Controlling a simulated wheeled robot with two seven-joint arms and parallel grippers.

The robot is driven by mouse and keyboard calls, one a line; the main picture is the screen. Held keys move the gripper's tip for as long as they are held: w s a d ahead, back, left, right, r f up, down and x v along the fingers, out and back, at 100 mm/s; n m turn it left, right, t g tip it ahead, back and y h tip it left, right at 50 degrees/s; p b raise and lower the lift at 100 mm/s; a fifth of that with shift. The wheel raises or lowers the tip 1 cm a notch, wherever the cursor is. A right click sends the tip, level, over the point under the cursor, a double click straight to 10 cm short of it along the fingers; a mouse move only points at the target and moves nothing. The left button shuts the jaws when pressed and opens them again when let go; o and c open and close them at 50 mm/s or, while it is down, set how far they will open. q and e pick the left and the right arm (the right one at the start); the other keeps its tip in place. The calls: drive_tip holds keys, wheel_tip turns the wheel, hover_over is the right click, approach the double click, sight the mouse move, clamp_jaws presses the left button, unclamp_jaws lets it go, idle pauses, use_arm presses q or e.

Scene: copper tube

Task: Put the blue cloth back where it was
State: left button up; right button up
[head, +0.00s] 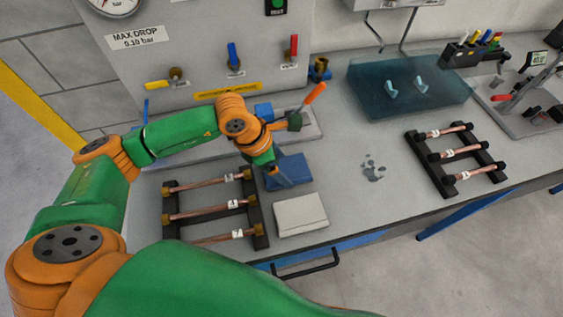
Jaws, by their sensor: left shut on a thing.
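The blue cloth (297,169) is a folded, flat square on the bench, between the left tube rack and the test fixture. My left gripper (279,178) points down at the cloth's left part and is shut on it. The wrist hides some of the cloth's left edge. Whether the cloth is lifted off the bench or touching it is hard to tell. My right gripper is not in view.
A pale folded cloth (300,214) lies just in front. A black rack (258,222) with copper tubes stands left. A fixture with an orange-handled lever (315,93) is close behind. Wet spots (373,169) mark the bench to the right, before another tube rack (441,155).

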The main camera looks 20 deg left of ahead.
use_arm(q)
drive_tip(key=shift+f, duration=0.2)
drive_tip(key=o, duration=1.1)
drive_tip(key=shift+w+r, duration=0.1)
drive_tip(key=shift+c, duration=0.2)
drive_tip(key=shift+r, duration=0.2)
drive_tip(key=b+v, duration=0.2)
drive_tip(key=v, duration=0.9)
drive_tip(key=shift+r+b, duration=0.3)
drive_tip(key=shift+r, duration=0.1)
drive_tip(key=shift+a, duration=0.1)
